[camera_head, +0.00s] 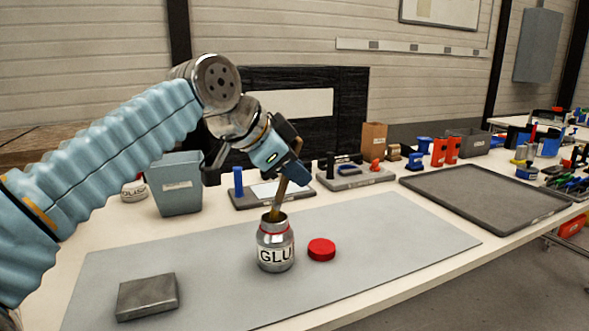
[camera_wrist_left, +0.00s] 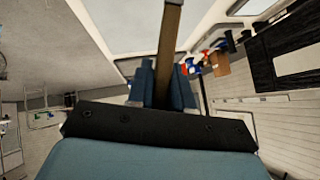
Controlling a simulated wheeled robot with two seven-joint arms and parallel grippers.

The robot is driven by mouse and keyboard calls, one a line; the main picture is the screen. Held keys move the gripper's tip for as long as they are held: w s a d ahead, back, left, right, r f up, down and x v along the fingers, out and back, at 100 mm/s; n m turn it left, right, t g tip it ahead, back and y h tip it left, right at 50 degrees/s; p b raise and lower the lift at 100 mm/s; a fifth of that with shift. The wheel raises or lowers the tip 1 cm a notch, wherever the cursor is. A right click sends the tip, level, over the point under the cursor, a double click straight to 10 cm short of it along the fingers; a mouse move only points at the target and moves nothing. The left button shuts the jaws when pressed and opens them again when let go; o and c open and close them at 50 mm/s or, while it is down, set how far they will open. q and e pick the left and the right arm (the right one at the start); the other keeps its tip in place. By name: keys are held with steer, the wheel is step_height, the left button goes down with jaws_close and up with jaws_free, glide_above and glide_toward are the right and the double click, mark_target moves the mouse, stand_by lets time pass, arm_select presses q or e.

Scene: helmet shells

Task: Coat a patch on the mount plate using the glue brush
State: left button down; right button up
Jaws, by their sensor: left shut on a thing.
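My left gripper (camera_head: 289,171) is shut on the glue brush (camera_head: 279,201), a brown stick held tilted. The brush also shows between the blue fingers in the left wrist view (camera_wrist_left: 170,40). Its lower end goes into the mouth of the glue jar (camera_head: 276,253), so its tip is hidden. The jar is grey, open and upright on the grey mat. A red lid (camera_head: 321,249) lies on the mat just right of the jar. A grey rectangular block (camera_head: 147,297), which looks like the mount plate, lies flat at the mat's front left. My right gripper is not in view.
The grey mat (camera_head: 400,241) is clear right of the lid. A grey-blue bin (camera_head: 176,184) stands behind it at left. Small trays with tools (camera_head: 352,177) stand at the back, and a large empty dark tray (camera_head: 480,196) lies at right.

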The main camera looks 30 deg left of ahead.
arm_select(q)
steer(key=shift+r+p, duration=0.7)
steer(key=shift+r, duration=1.85)
steer(key=shift+f, duration=0.1)
